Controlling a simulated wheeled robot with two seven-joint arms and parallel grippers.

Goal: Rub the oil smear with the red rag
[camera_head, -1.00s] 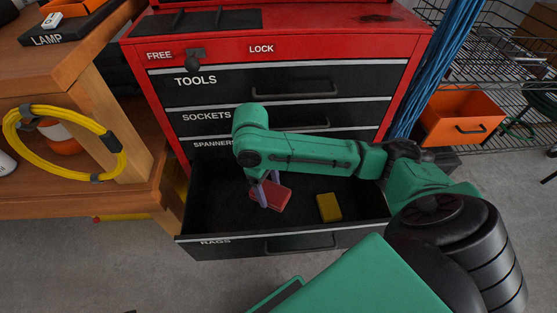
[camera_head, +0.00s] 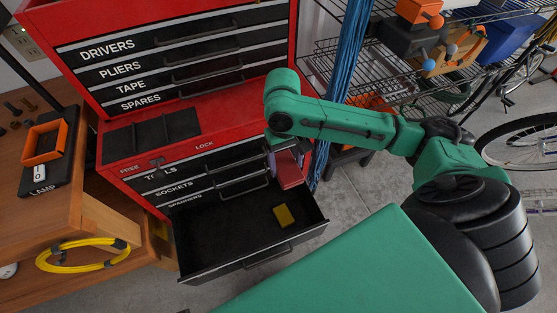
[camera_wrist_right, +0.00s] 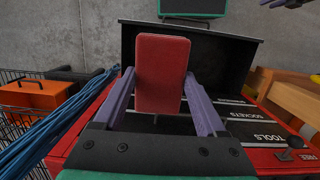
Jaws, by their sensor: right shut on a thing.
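The red rag (camera_head: 290,170), a small red block-like pad, is held up in my right gripper (camera_head: 284,150), above the right side of the open drawer (camera_head: 205,232). In the right wrist view the rag (camera_wrist_right: 162,75) sits between the two purple fingers of my right gripper (camera_wrist_right: 162,90), which is shut on it. The red cabinet top (camera_head: 215,118) shows in part behind my right arm. I cannot make out the oil smear clearly now. My left gripper is not seen in the head view.
A yellow block (camera_head: 283,215) lies in the open drawer. A black tray (camera_head: 150,135) sits on the cabinet top's left. Blue cables (camera_head: 347,85) hang right of the cabinet, beside wire shelves (camera_head: 335,62). A wooden bench (camera_head: 60,205) stands left.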

